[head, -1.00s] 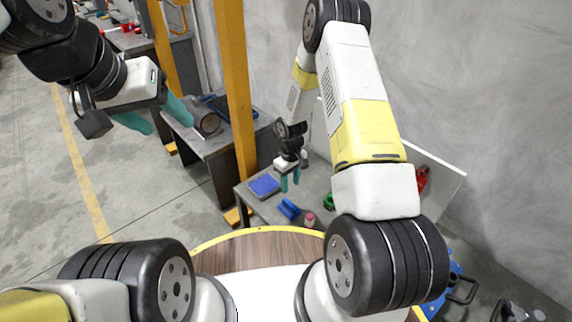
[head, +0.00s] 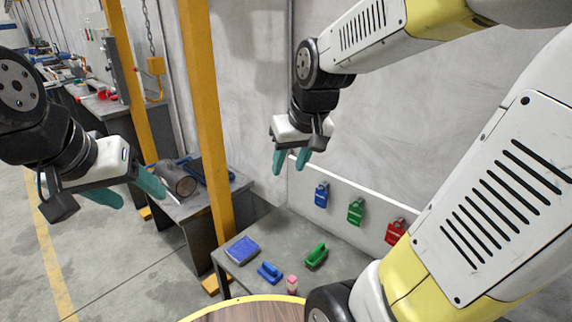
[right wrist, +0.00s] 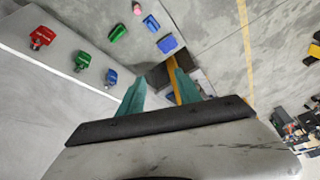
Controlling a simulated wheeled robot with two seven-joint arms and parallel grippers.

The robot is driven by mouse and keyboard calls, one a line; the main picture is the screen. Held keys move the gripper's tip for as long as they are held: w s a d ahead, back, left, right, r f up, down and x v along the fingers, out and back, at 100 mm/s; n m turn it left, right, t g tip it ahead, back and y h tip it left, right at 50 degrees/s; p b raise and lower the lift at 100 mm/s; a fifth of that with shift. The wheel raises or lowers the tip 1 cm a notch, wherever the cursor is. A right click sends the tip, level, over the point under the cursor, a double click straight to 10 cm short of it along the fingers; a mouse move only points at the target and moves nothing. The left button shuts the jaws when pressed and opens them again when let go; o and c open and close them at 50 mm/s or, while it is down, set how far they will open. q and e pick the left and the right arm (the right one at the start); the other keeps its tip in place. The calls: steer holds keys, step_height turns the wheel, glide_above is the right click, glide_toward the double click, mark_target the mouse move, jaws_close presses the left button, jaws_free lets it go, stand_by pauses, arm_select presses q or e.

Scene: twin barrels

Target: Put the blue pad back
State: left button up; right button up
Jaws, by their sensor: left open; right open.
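A flat blue pad (head: 242,249) lies on the grey table (head: 262,228) near its left edge. It also shows in the right wrist view (right wrist: 167,44), beyond the fingertips. A blue handled block (head: 269,272) and a green handled block (head: 316,256) lie to its right. My right gripper (head: 290,165) is open and empty, raised well above the table in front of the wall. My left gripper (head: 128,192) is open and empty at the far left, away from this table.
A white board (head: 338,212) behind the table carries blue (head: 321,195), green (head: 355,211) and red (head: 395,231) items. A pink-topped bottle (head: 292,283) stands at the table's front. A yellow post (head: 203,120) rises beside the table. A second table (head: 190,207) holds a grey cylinder.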

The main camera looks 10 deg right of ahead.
steer(key=s+r+m+t, duration=0.1)
steer(key=s+r, duration=0.2)
steer(key=s, duration=0.6)
steer(key=shift+s+a+r+y, duration=0.2)
steer(key=shift+a+r+y, duration=0.1)
steer(key=shift+a+y, duration=0.1)
stand_by(0.4)
